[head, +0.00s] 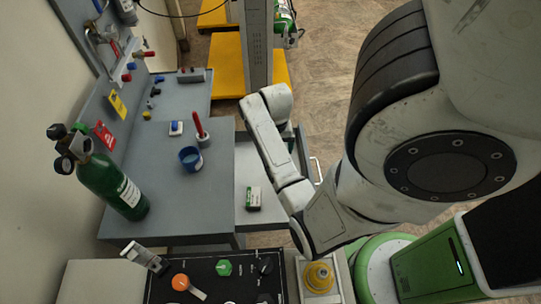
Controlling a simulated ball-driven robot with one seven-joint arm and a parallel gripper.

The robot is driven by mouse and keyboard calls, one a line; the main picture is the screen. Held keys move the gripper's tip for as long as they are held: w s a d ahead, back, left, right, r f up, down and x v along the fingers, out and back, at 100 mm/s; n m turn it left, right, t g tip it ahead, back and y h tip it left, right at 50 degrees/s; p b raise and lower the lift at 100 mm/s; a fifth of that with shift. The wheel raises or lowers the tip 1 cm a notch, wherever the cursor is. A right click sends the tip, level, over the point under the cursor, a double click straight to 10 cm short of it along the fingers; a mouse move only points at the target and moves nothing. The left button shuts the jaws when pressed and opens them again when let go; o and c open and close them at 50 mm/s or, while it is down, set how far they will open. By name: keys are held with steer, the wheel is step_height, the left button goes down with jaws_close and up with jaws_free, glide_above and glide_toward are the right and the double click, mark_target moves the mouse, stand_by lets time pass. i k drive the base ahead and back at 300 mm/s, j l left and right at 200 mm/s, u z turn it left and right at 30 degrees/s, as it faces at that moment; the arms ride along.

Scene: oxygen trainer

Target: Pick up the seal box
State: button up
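A small green-and-white box (253,198), which looks like the seal box, lies on the grey drawer-like surface (250,222) below and right of the bench top. Its label is too small to read. A small blue-and-white item (176,128) lies on the bench; I cannot tell whether it is a box. My white arm reaches up the picture just right of the green-and-white box, its far bend well above the box.
The grey bench (180,205) holds a green gas cylinder (112,187) with gauges, a blue cup (191,159) and a red-handled tool (200,128). A black control panel (215,285) with knobs and a yellow fitting (319,278) stand in front. A drawer handle (317,168) shows beyond my arm.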

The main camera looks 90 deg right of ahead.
mark_target(252, 201)
steer(key=k+j+z, duration=0.1)
steer(key=z, duration=0.25)
steer(key=k+j+z, duration=0.15)
steer(key=z, duration=0.2)
steer(key=k+j+z, duration=0.15)
steer(key=z, duration=0.15)
